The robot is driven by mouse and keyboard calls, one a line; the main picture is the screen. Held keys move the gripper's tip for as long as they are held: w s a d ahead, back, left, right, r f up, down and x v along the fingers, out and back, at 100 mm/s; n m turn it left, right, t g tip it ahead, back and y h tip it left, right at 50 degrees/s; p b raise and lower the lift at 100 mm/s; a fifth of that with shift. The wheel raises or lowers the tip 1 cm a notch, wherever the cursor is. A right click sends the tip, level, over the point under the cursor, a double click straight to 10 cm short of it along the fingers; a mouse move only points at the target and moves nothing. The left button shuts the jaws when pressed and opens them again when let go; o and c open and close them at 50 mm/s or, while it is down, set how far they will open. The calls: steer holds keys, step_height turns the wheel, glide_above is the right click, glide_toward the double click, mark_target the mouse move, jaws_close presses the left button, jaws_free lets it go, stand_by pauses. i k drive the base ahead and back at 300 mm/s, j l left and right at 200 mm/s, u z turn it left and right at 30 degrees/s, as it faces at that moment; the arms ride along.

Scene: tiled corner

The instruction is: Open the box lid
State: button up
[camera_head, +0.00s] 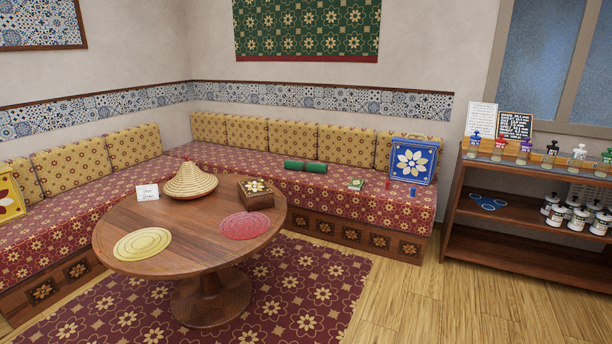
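A small brown wooden box (255,194) with a cream flower pattern on its top stands at the right back of the round wooden table (130,207). Its lid (256,186) looks closed. A conical woven cover (190,182) stands to its left on the table. My gripper is not in this view, so where it is relative to the box cannot be seen.
The table also holds a yellow round mat (142,244), a red round mat (245,226) and a small white card (147,192). A patterned corner bench (330,197) runs behind. A wooden shelf (520,222) with bottles and jars stands right. Wooden floor (425,300) is clear at front right.

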mark_target(258, 186)
steer(key=i+u, duration=0.3)
steer(key=i, duration=0.7)
steer(key=i+l+u, duration=0.15)
steer(key=i+u, duration=0.15)
steer(key=i, duration=0.65)
steer(key=i+j+z, duration=0.2)
steer(key=i, duration=0.35)
steer(key=i+j+z, duration=0.25)
steer(key=i, duration=0.3)
steer(key=i+j+z, duration=0.2)
steer(key=i+j, duration=0.25)
steer(key=i, duration=0.05)
